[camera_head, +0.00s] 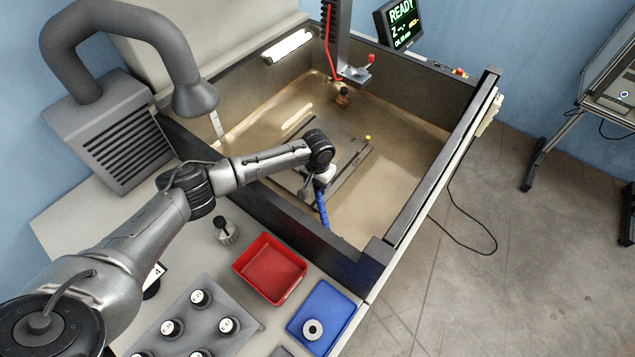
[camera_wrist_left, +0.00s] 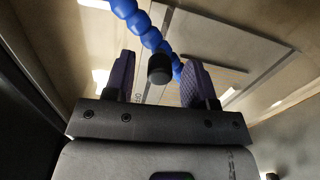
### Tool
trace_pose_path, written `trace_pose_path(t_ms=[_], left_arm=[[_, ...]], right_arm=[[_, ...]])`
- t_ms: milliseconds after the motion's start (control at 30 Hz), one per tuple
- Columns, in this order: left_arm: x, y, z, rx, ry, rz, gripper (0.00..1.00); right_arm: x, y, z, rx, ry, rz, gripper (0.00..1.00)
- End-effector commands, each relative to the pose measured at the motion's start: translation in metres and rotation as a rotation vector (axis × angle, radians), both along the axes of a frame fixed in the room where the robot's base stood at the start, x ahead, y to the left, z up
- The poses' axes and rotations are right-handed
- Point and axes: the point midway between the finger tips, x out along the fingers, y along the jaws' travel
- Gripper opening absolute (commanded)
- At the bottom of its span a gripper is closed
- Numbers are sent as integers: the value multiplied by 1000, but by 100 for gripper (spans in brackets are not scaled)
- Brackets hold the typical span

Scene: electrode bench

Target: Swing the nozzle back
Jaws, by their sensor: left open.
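The nozzle is a blue segmented hose (camera_head: 322,207) that shows inside the tank by its near wall, just below my left gripper (camera_head: 322,182). In the left wrist view the blue hose (camera_wrist_left: 148,38) comes down from the top left and ends in a black cylindrical tip (camera_wrist_left: 159,69). That tip appears between the two dark ribbed fingers of my left gripper (camera_wrist_left: 160,80). The fingers are apart, with clear gaps on both sides of the tip. Whether they touch the hose elsewhere is hidden in the head view. My right gripper is not in view.
The tank's dark near rim (camera_head: 285,213) runs under my left arm. A machine head with a red hose (camera_head: 345,65) hangs over the tank's far side. A red tray (camera_head: 270,268), a blue tray (camera_head: 336,296) and a grey rack (camera_head: 183,315) stand on the front bench.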

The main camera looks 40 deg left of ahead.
Motion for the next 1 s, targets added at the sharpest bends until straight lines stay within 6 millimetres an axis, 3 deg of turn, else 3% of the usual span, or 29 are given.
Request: trace_pose_path(t_ms=[267, 767, 1000], left_arm=[[0, 0, -1, 0, 0, 0, 50], [0, 0, 0, 0, 0, 0, 2], [0, 0, 0, 0, 0, 0, 0]], right_arm=[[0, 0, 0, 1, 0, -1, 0], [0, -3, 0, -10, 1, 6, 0], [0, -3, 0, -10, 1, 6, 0]])
